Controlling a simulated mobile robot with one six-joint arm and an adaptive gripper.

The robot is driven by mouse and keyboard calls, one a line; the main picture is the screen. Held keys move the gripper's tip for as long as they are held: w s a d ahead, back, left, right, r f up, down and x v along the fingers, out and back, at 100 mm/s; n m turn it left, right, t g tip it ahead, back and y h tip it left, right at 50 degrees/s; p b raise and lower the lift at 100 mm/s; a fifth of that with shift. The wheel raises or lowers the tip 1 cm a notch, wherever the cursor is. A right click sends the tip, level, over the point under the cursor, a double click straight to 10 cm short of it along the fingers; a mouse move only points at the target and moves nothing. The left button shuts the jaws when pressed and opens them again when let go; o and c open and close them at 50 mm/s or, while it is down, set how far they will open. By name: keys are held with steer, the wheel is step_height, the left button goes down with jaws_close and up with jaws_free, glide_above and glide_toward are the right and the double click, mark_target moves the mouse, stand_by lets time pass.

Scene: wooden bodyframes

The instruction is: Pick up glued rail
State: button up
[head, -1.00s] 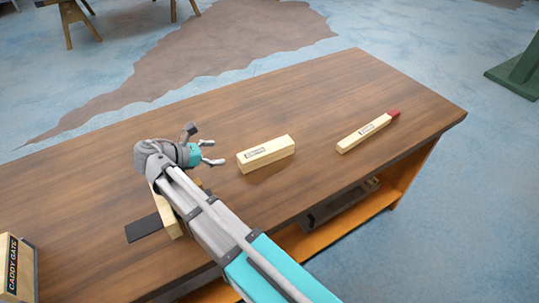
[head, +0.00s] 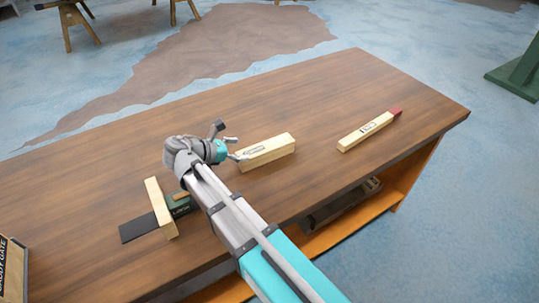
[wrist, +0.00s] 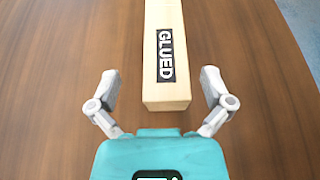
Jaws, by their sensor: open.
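The glued rail (head: 268,152) is a pale wooden block lying on the brown workbench, with a dark label on top. In the wrist view the rail (wrist: 166,85) points lengthwise away from me, and its label reads GLUED. My gripper (head: 233,148) is at the rail's left end in the head view. In the wrist view my gripper (wrist: 164,90) is open, with one finger on each side of the rail's near end. Gaps show between both fingers and the wood.
A red-tipped wooden stick (head: 367,132) lies to the right on the workbench (head: 310,90). A CADDY GATE box (head: 14,268) is at the left edge.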

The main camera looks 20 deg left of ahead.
mark_target(258, 149)
stand_by(0.3)
steer(key=b+x, duration=0.1)
steer(key=x, duration=0.3)
steer(key=shift+s+d+b, duration=0.2)
steer(key=shift+d+b, duration=0.05)
steer(key=shift+b, duration=0.1)
steer(key=shift+w+d+f, duration=0.2)
steer(key=shift+w+d, duration=0.15)
steer(key=shift+w, duration=0.05)
steer(key=c, duration=1.3)
